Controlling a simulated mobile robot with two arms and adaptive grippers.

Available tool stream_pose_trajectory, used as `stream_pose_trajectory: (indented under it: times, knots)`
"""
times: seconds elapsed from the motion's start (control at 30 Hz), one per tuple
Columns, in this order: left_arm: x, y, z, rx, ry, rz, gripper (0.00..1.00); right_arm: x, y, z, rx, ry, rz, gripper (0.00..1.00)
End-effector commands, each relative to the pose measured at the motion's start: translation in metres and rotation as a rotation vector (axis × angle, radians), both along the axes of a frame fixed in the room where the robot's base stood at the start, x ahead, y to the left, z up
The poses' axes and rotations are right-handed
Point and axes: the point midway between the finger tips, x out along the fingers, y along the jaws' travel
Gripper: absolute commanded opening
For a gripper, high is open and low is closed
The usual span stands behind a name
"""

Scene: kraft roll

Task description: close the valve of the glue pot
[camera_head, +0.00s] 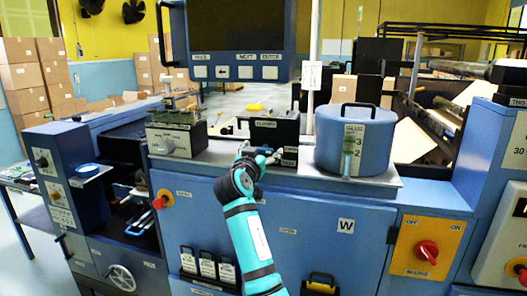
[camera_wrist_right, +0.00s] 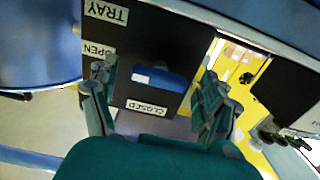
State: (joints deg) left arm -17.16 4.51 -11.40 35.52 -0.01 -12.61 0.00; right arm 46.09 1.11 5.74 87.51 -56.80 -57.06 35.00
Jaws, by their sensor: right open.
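In the head view a black box (camera_head: 272,128) with a white label and a top handle stands on the cabinet's ledge. My right gripper (camera_head: 265,157) is at its front face and hides part of it. In the right wrist view a black panel (camera_wrist_right: 142,50) carries the labels TRAY, OPEN and CLOSED. A blue handle (camera_wrist_right: 160,78), which looks like the valve, sits on it between OPEN and CLOSED. My right gripper (camera_wrist_right: 160,97) is open, one finger on each side of the handle in the picture. Contact cannot be told. My left gripper is not in view.
A blue lidded pot (camera_head: 355,143) stands right of the box. A smaller black and silver device (camera_head: 177,135) stands to its left. A screen panel (camera_head: 236,40) hangs above. The cabinet front has a red-knob switch (camera_head: 425,250) at right.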

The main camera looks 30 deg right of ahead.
Motion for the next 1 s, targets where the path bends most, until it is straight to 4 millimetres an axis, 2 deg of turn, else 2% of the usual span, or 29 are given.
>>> stream_pose_trajectory:
  times: [0.1, 0.53, 1.0]
  knots:
    - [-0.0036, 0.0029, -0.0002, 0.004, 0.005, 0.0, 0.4, 0.0, -0.0001, -0.0002, 0.0, 0.0, 0.0, 0.79]
    - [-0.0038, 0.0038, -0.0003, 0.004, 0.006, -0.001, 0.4, 0.0, -0.0004, 0.0, 0.0, 0.0, 0.0, 0.24]
    - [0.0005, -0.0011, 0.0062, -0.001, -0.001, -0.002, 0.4, -0.0001, -0.0008, 0.0018, -0.082, 0.094, -0.001, 0.24]
